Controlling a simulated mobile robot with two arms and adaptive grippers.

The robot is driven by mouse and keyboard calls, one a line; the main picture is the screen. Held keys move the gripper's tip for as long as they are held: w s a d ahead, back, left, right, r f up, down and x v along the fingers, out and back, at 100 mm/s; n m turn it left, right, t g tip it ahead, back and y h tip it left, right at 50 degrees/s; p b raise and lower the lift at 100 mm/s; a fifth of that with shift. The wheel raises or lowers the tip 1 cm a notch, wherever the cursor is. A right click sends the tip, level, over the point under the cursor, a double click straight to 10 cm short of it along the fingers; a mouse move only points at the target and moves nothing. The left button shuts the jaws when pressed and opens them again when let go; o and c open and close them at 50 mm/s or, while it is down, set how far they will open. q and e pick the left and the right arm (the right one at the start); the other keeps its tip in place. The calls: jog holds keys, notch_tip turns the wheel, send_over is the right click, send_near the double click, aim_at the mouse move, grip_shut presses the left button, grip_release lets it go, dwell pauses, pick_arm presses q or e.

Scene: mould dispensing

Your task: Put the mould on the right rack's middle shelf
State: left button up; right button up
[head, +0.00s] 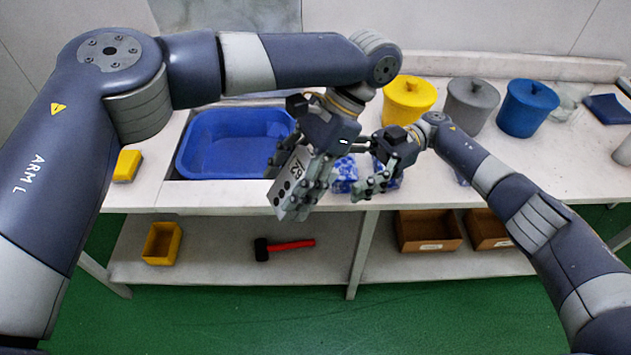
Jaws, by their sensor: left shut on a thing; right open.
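The mould (284,194), a grey block with a row of dark round holes and black lettering, is in front of the bench edge in the head view. My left gripper (301,187) is shut on it and holds it tilted in the air. The fingers cover part of the mould. My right gripper (369,178) is open and empty, just right of the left gripper. No rack that I can make out as the right rack shows in this view.
The bench holds a blue basin (200,172), a yellow sponge-like block (127,165), and yellow (409,102), grey (470,107) and blue (527,109) lidded buckets. Blue-and-white items (345,176) lie behind the grippers. The lower shelf holds a hammer (288,246), a yellow bin (161,244) and brown boxes (428,232).

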pick_arm(q)
jog(key=shift+r, duration=0.1)
pick_arm(e)
jog(key=x, duration=0.6)
jog(key=shift+s+a, duration=0.2)
jog(key=shift+a, duration=0.2)
